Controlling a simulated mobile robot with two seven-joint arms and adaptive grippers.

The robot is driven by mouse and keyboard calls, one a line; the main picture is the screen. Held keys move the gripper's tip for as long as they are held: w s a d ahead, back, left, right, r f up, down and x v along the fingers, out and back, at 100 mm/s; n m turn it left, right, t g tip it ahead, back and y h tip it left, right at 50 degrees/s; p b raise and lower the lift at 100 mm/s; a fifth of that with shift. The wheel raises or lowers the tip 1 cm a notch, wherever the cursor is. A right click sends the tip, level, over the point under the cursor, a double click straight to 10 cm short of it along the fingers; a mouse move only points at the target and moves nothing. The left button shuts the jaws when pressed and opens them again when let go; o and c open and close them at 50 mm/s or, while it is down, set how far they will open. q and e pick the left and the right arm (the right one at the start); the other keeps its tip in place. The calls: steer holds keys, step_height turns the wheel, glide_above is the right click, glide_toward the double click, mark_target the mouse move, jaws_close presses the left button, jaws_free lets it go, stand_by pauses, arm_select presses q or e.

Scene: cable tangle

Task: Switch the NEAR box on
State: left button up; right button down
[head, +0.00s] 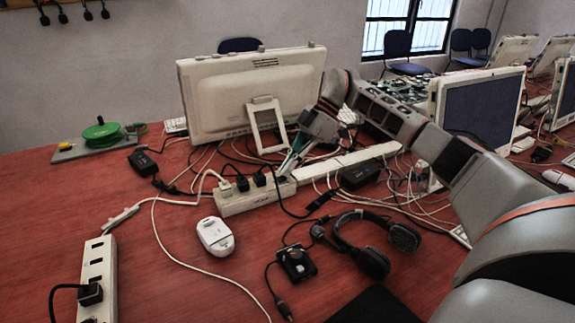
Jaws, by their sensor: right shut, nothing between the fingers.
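No label marks any box as NEAR. A white power strip (98,277) stands at the lower left, closest to me on that side, with a black plug (90,294) in its lower part. A second white power strip (245,200) lies in the middle of the table, with black plugs (259,179) in it. A third white strip (345,162) lies behind and right of it. My right gripper (288,168) is shut and empty, pointing down at the right end of the middle strip. I cannot tell whether it touches. Switch positions are too small to read. My left gripper is out of view.
Cables tangle around the strips. A white mouse (215,236), a black knob box (297,263) and headphones (372,250) lie in front. A white monitor (230,95) stands behind. A green reel (101,132) sits at the left. Bare red table (45,200) lies left.

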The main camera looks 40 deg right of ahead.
steer(key=shift+s+d+f+y, duration=0.1)
steer(key=shift+d+f+y, duration=0.15)
steer(key=shift+f+y, duration=0.2)
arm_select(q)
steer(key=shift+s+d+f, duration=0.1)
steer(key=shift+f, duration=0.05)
arm_select(e)
steer(key=shift+a+r, duration=0.1)
steer(key=shift+a+r+p, duration=0.3)
steer(key=shift+a+p, duration=0.1)
steer(key=shift+a, duration=0.15)
steer(key=shift+w+a, duration=0.3)
steer(key=shift+a, duration=0.05)
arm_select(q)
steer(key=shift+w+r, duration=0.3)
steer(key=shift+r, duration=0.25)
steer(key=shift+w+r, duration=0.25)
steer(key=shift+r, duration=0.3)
arm_select(e)
steer(key=shift+d, duration=0.2)
